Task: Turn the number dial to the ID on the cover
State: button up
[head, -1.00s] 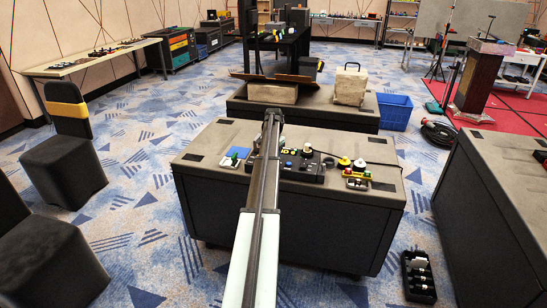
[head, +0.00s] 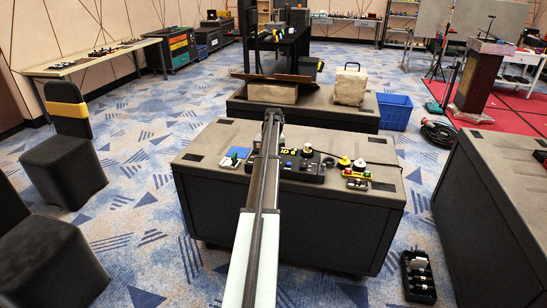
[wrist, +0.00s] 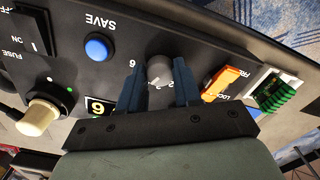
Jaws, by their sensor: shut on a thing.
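The black control panel (wrist: 215,55) fills most of the wrist view, its lettering upside down. The grey number dial (wrist: 159,72) stands on it with small white digits around it, partly covered by my fingers. My gripper (wrist: 159,68) has its two blue fingers on either side of the dial, shut on it. A yellow digit on a black label (wrist: 97,106) sits left of the fingers; it looks like a 6 or 9 and I cannot tell which. In the head view the panel (head: 308,172) lies on the grey cabinet, and my arm hides the dial.
In the wrist view a blue SAVE button (wrist: 97,47) and a cream fuse knob (wrist: 40,116) lie left of the dial. An orange lock switch (wrist: 222,82) and a green connector (wrist: 278,91) lie right. The grey cabinet top (head: 205,145) has clear room at left.

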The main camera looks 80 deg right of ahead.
jog(key=shift+n, duration=1.2)
jog(key=o, duration=1)
jog(key=shift+o, duration=0.2)
notch_tip(320, 180, up, 14)
jog(key=shift+f, duration=0.1)
